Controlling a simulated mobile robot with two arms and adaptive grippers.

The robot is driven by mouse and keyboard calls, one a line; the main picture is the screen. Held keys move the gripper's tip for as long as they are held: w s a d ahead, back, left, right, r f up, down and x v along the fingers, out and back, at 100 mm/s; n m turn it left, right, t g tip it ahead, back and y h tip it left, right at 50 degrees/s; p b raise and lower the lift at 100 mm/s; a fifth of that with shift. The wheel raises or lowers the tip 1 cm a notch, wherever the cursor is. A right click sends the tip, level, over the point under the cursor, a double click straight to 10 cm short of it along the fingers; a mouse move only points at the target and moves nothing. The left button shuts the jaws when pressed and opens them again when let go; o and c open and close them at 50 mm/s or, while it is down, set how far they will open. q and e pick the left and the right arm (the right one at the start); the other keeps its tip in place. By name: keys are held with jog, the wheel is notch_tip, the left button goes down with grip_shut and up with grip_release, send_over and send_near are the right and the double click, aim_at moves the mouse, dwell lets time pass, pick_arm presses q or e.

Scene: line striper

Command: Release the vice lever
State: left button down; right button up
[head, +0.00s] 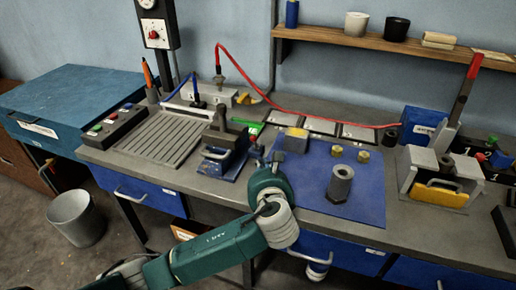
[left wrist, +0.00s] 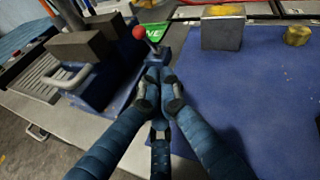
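The bench vice (head: 226,150) has a blue body and dark grey jaws. It also shows at the upper left of the left wrist view (left wrist: 100,60). Its lever (left wrist: 152,46) is a short grey rod with a red ball at the far end, beside the vice's right side. My left gripper (head: 257,150) is at the right end of the vice. In the left wrist view its blue fingers (left wrist: 158,78) come together at the tips, just below the lever's visible rod. I cannot tell whether any part of the lever is between them. My right gripper is not in view.
A blue mat (head: 345,190) right of the vice holds a grey hex part (head: 340,184), brass pieces and a yellow-topped block (head: 296,139). A slotted plate (head: 160,138) lies left. A red-handled clamp device (head: 440,175) stands at the right.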

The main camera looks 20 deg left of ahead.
pick_arm(q)
send_near(258, 149)
jog(key=shift+w+a+r+p, duration=0.5)
jog(key=shift+w+r, duration=0.2)
jog(key=shift+w, duration=0.25)
jog(key=shift+w+a+r, duration=0.2)
jog(key=shift+w+a, duration=0.2)
jog(key=shift+w, duration=0.15)
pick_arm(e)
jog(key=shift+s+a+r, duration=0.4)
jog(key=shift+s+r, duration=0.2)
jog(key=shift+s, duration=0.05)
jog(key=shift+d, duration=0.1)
